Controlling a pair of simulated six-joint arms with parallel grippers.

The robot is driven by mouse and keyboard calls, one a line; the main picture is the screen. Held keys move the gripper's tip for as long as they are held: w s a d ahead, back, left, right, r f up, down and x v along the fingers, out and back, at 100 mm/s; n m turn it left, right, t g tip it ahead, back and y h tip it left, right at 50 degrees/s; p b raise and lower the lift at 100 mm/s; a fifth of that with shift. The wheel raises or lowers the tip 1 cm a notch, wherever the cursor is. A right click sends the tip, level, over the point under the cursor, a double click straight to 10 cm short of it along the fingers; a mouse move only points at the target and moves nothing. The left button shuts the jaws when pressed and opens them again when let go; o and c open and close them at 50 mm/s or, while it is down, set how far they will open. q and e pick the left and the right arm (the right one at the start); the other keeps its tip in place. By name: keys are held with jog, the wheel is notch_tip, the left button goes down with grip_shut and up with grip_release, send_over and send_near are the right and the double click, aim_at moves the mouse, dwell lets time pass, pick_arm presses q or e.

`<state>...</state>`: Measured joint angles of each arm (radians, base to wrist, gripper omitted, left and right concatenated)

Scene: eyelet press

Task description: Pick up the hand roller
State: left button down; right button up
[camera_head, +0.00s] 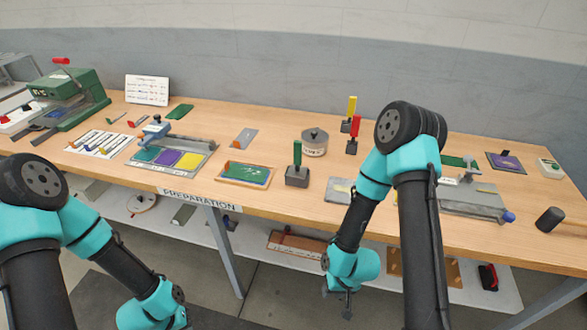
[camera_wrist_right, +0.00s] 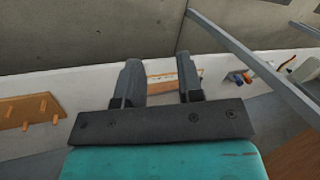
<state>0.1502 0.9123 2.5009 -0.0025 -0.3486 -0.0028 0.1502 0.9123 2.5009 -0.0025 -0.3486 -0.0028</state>
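I cannot make out for certain which thing is the hand roller. A short black cylinder (camera_head: 550,219) lies at the right end of the bench. A small red and black tool (camera_head: 488,277) lies on the lower shelf at right. My right gripper (camera_head: 347,302) hangs in front of the bench, below its top and apart from these things. In the right wrist view its fingers (camera_wrist_right: 160,84) are spread with nothing between them. My left arm reaches the bottom left of the head view; its gripper is out of frame.
The wooden bench (camera_head: 330,223) holds a green press (camera_head: 68,95), a grey plate with colour squares (camera_head: 172,157), a round grey tin (camera_head: 314,142) and upright-handled blocks (camera_head: 297,176). The lower shelf (camera_head: 160,224) carries a reddish-brown board (camera_head: 290,243). Open floor lies in front.

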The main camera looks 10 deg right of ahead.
jog(key=shift+o, duration=0.2)
dwell(0.3)
jog(key=shift+o, duration=0.7)
